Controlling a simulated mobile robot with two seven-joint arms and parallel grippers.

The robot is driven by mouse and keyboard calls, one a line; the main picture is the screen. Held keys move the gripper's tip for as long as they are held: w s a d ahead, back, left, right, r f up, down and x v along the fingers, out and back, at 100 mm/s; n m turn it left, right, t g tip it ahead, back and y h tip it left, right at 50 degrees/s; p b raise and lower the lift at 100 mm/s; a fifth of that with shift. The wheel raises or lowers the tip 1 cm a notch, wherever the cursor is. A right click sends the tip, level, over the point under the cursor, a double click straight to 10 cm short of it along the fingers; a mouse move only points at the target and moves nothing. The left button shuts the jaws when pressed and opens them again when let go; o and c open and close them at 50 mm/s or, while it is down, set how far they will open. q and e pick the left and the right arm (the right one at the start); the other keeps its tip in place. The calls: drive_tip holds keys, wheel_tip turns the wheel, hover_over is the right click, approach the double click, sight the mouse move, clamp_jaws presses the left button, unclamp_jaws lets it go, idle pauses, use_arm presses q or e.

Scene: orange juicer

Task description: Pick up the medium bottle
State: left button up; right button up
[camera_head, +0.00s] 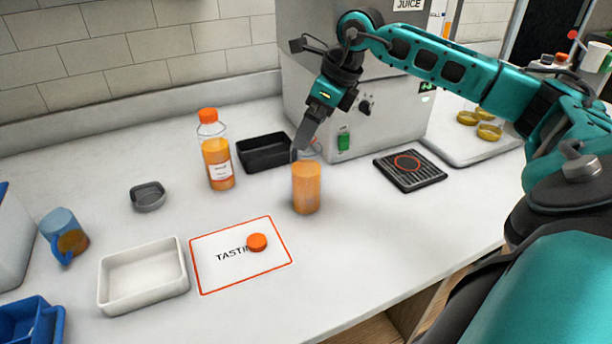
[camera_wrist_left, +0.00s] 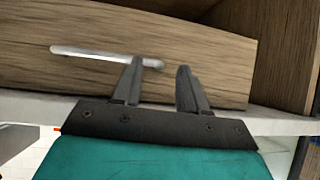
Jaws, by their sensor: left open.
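Two bottles of orange juice stand on the counter; I cannot tell which is the medium one. The capped bottle (camera_head: 216,160) has an orange cap and a white label. The open bottle (camera_head: 306,188) stands upright to its right, without a cap. My right gripper (camera_head: 302,146) comes down from above, its fingers at the open bottle's neck, partly hiding it; whether they grip it is unclear. In the left wrist view my left gripper (camera_wrist_left: 160,67) is open and empty, before a wooden drawer front (camera_wrist_left: 200,50) with a pale handle.
An orange cap (camera_head: 257,242) lies on the tasting mat (camera_head: 215,280). The juicer (camera_head: 375,130) is behind; a black drip grid (camera_head: 415,180) lies right.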

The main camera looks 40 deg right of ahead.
sight(306, 172)
drive_tip(key=x, duration=0.5)
drive_tip(key=shift+a+f, duration=0.1)
drive_tip(key=shift+a, duration=0.15)
drive_tip(key=shift+c, duration=0.4)
drive_tip(key=c, duration=1.8)
drive_tip(key=shift+o, duration=0.2)
